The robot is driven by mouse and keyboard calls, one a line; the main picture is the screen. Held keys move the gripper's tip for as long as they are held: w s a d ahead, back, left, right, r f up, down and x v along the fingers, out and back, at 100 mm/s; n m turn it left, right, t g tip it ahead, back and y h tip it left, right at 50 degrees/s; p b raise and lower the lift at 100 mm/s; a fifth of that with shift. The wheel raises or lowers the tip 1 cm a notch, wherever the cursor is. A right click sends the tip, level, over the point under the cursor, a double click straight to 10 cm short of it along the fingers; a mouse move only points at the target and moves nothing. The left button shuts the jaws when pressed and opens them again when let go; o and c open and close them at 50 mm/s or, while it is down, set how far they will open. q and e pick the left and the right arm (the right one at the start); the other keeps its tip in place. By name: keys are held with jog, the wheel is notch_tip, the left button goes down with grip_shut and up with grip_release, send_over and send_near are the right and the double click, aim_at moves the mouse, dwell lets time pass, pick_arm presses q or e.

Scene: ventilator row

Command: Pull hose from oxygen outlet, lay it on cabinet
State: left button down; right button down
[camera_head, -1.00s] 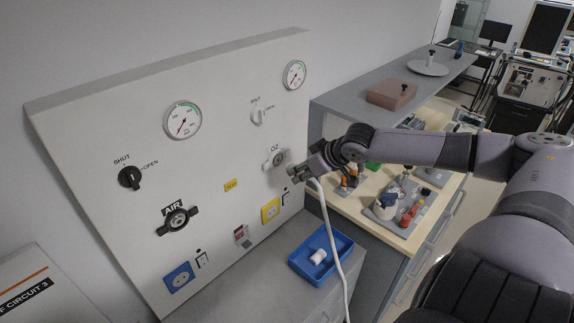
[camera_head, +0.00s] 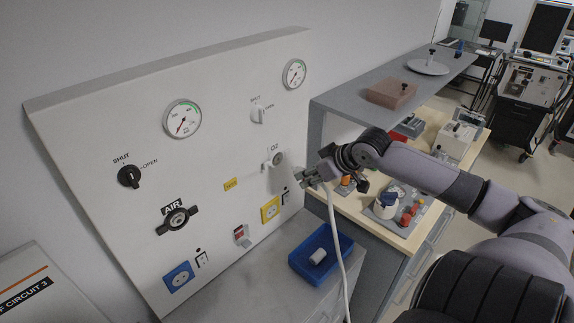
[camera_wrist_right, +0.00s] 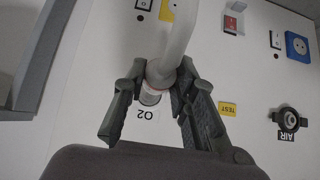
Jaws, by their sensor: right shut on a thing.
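The oxygen outlet (camera_head: 278,159), marked O2, sits on the right of the white wall panel. The white hose (camera_head: 336,235) hangs from my right gripper (camera_head: 309,179) and runs down past the blue tray. My right gripper is shut on the hose near its upper end, to the right of the outlet, with a visible gap between. In the right wrist view the hose (camera_wrist_right: 177,35) passes between the two fingers (camera_wrist_right: 152,90), above the O2 label; its end hides part of the panel. The grey cabinet (camera_head: 225,292) stands below the panel. My left gripper is not in view.
A blue tray (camera_head: 297,268) holding a small white roll (camera_head: 317,257) stands on the cabinet; the top left of it is bare. A grey shelf (camera_head: 350,103) and a wooden counter (camera_head: 400,238) with several items stand at the right.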

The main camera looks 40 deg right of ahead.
jog(key=shift+s+d, duration=0.1)
jog(key=shift+s, duration=0.95)
